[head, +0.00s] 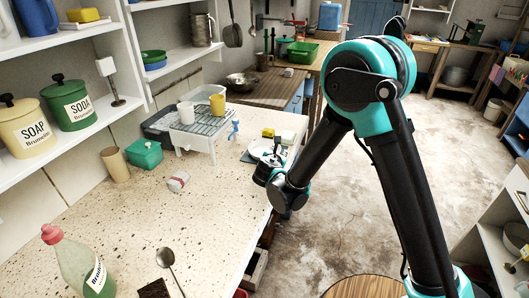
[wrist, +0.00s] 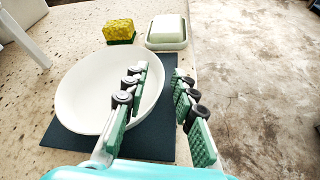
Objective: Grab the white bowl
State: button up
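The white bowl (wrist: 85,90) sits on a dark mat (wrist: 150,146) on the speckled counter in the wrist view. My gripper (wrist: 158,78) is open above the bowl's right side. Its left finger is over the inside of the bowl and its right finger is outside, past the right rim. The right part of the rim is partly hidden behind the left finger. I cannot tell how far the fingertips are above the rim. In the head view the bowl (head: 257,148) shows only in part behind my gripper (head: 268,168) near the counter's edge.
A yellow-green sponge (wrist: 119,31) and a white lidded dish (wrist: 167,32) stand just beyond the bowl. A white rack (head: 193,138) stands left of it. The counter edge drops to the floor on the right.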

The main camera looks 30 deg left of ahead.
grip_shut()
dwell(0.4)
